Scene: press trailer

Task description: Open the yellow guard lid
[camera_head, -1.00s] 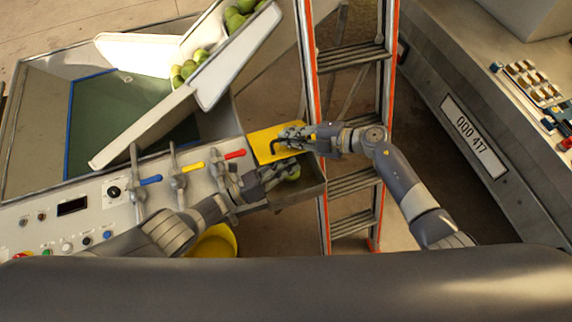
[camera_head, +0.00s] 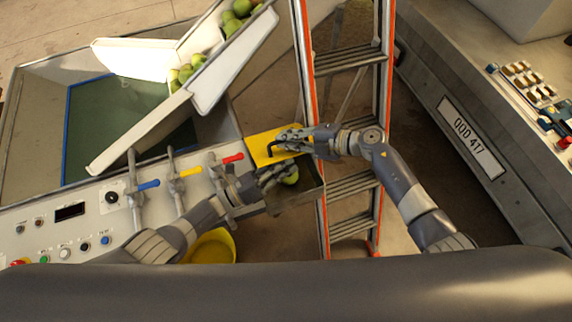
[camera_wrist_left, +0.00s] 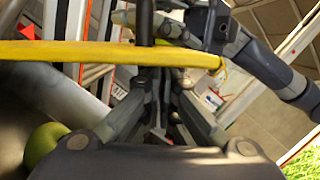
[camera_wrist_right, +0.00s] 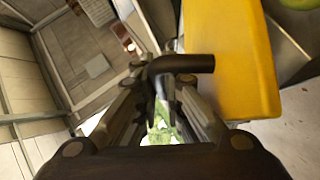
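The yellow guard lid (camera_head: 260,149) is at the panel's right end, above a metal tray (camera_head: 298,197). It appears as a yellow slab in the right wrist view (camera_wrist_right: 235,55) and edge-on in the left wrist view (camera_wrist_left: 90,51). My right gripper (camera_head: 286,142) is at the lid's black bent handle (camera_wrist_right: 185,64); its fingers are closed around the handle's stem. My left gripper (camera_head: 280,174) is low beside the lid, over the tray. In the left wrist view the lid's edge crosses in front of its fingertips, so their gap is unclear.
A green fruit (camera_head: 291,177) lies in the tray beside my left gripper. Blue, yellow and red levers (camera_head: 232,158) stand left of the lid. A ladder (camera_head: 350,185) stands close on the right. A yellow bucket (camera_head: 212,247) is below the panel.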

